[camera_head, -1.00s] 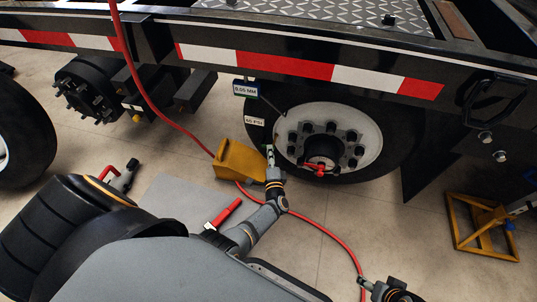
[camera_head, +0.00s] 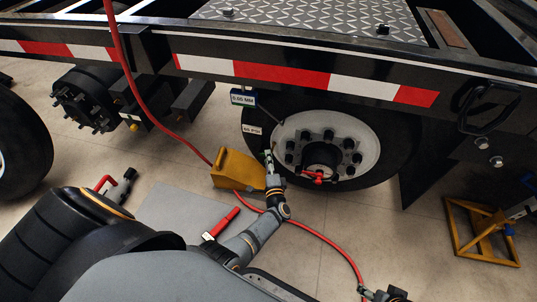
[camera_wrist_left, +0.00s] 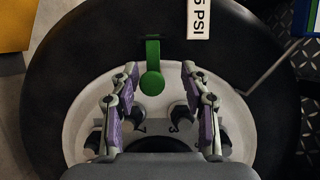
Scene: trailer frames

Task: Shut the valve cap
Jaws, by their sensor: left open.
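The valve cap (camera_wrist_left: 152,70) appears to be the green piece with a strip at the top and a round lower end, in the left wrist view. It lies in front of the tire and pale rim, between my fingers as seen. My left gripper (camera_wrist_left: 160,72) is open, with purple-padded fingers to both sides of it; I cannot tell whether they touch it. In the head view, the left gripper (camera_head: 269,162) is at the left edge of the wheel rim (camera_head: 362,140). The right gripper (camera_head: 378,295) is partly cut off at the bottom edge.
The black tire (camera_head: 398,150) sits under the trailer frame (camera_head: 285,75). A yellow wheel chock (camera_head: 235,170) is left of my left gripper. A red hose (camera_head: 320,238) runs along the floor. A yellow stand (camera_head: 480,235) is at right. Small labels hang by the tire.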

